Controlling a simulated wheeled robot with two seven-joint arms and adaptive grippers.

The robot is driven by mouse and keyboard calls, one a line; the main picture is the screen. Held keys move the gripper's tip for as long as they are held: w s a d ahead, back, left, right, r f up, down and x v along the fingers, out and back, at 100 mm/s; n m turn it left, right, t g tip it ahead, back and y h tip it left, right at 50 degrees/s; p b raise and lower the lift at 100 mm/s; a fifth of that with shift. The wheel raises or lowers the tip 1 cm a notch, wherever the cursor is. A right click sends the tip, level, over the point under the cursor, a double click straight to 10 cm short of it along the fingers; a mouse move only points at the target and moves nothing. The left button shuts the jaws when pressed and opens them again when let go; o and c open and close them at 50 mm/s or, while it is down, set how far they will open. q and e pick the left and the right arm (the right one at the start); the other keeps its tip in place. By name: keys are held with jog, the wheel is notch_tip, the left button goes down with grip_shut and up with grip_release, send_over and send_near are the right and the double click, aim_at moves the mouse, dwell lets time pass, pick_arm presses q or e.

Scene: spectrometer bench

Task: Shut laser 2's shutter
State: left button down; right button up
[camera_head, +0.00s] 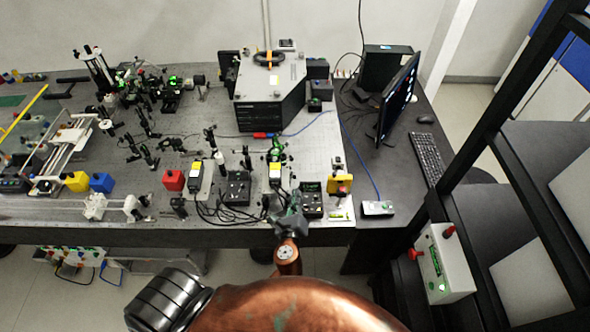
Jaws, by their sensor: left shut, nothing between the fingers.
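My left gripper (291,217) is shut and empty at the front edge of the optical bench (330,150), beside a black control box (311,200) with a small green display. A second black control box (237,187) sits farther left. Two pale, upright modules with yellow labels stand behind them, a left one (197,176) and a right one (275,173). A yellow-faced unit (340,184) stands to the right. I cannot tell which of these is laser 2, nor make out its shutter. My right gripper is out of view.
A large grey spectrometer housing (270,85) stands at the back. Red (173,180), blue (102,183) and yellow (76,181) blocks sit to the left among many optics posts. A monitor (397,98) and keyboard (428,160) are on the right, with a black rack frame beyond.

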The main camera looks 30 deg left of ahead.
pick_arm(q)
jog(key=w+a+r+p, duration=0.1)
jog(key=w+a+p, duration=0.2)
jog(key=w+a, duration=0.3)
jog(key=w, duration=0.3)
jog(key=shift+w+a, duration=0.35)
jog(key=shift+w, duration=0.05)
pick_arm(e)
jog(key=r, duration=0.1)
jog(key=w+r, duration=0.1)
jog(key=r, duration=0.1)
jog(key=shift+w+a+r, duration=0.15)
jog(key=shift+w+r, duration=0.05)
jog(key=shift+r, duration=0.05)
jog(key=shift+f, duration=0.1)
